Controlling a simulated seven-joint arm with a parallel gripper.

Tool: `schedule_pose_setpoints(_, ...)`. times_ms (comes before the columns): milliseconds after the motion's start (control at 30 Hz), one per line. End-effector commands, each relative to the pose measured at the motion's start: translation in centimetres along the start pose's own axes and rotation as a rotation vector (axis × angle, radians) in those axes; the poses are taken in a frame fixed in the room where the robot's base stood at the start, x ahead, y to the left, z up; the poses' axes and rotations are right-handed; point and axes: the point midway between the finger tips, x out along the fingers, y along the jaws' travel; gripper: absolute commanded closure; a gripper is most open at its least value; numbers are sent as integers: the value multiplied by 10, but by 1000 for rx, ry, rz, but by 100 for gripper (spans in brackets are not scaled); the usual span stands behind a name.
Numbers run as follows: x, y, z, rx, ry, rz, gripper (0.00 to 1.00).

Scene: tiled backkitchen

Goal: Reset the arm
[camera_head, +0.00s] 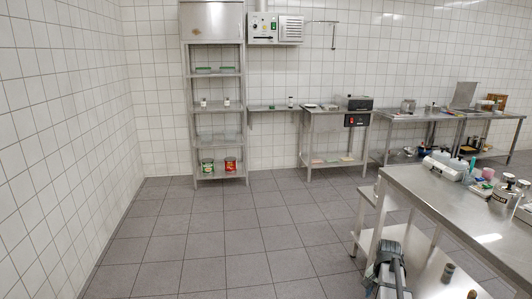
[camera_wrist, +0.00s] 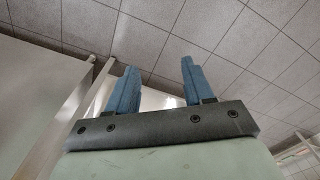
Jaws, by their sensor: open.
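My gripper (camera_wrist: 158,85) shows in the wrist view with two blue fingers standing well apart and nothing between them. Behind the fingers the wrist view shows grey square tiles and pale upright posts at the left. In the head view a grey part of my arm shows at the bottom, beside the near steel table (camera_head: 410,190). The fingers cannot be made out there.
The near steel table at the right carries bottles, a pot (camera_head: 503,197) and other items. A steel shelf rack (camera_head: 218,137) stands at the back wall. More steel tables (camera_head: 400,117) line the back right. The tiled floor (camera_head: 220,235) in the middle is clear.

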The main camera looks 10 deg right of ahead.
Motion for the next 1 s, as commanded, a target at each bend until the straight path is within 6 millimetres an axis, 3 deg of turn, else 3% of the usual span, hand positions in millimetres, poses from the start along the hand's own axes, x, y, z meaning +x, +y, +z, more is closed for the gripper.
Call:
schedule_pose_setpoints(33,10,-15,22,-60,-3,1,48)
schedule_pose_setpoints(200,36,-56,76,-249,-2,1,48)
schedule_pose_setpoints(500,78,-108,180,-584,-3,0,48)
schedule_pose_setpoints(700,97,-126,239,-773,0,-1,48)
schedule_pose_setpoints(1000,115,-135,298,-964,0,-2,48)
